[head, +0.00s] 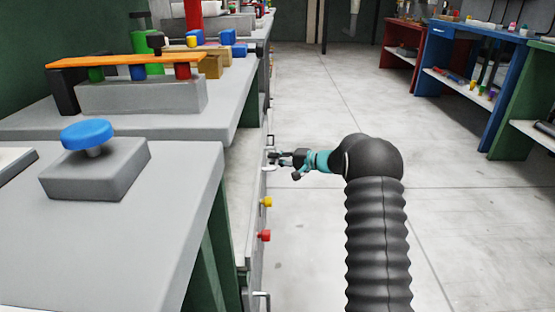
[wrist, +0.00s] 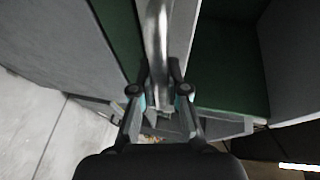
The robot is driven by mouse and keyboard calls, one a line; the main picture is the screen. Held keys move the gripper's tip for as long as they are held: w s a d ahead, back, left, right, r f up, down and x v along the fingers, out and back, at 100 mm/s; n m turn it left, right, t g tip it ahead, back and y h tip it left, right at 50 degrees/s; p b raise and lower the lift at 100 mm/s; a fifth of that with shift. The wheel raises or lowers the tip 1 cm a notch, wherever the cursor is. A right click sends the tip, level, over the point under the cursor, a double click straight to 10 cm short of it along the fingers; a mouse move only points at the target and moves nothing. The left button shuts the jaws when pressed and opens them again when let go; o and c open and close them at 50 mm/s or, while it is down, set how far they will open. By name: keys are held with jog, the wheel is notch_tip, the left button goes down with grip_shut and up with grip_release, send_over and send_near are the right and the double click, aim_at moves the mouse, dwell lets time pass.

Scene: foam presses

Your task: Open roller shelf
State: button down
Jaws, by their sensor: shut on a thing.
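My gripper (head: 284,160) reaches left to the front of the row of grey workbenches. Its fingers are shut on a metal handle (head: 270,141) on that front. In the wrist view, the handle is a shiny curved bar (wrist: 157,35) running between the two fingers of my gripper (wrist: 160,95). The roller shelf appears to be the narrow pale unit (head: 240,185) between the benches, with its front facing the aisle. My gripper and arm hide part of the handle's surroundings. How far the shelf is out is hard to tell.
A yellow knob (head: 266,202) and a red knob (head: 264,236) stick out nearer on the same front. A near bench (head: 150,230) carries a blue button (head: 87,134). Blue (head: 455,50) and green benches stand at right. The aisle floor (head: 340,90) is clear.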

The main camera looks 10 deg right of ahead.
jog(key=shift+a, duration=0.2)
jog(key=shift+d+f, duration=0.1)
jog(key=shift+d, duration=0.1)
jog(key=s+d+b, duration=0.1)
jog(key=s+d, duration=0.1)
jog(key=d, duration=1)
jog(key=s+d+b, duration=0.2)
jog(key=s+d, duration=0.1)
jog(key=d, duration=1)
jog(key=shift+d, duration=0.3)
jog(key=c, duration=1.2)
grip_release()
jog(key=v, duration=1.2)
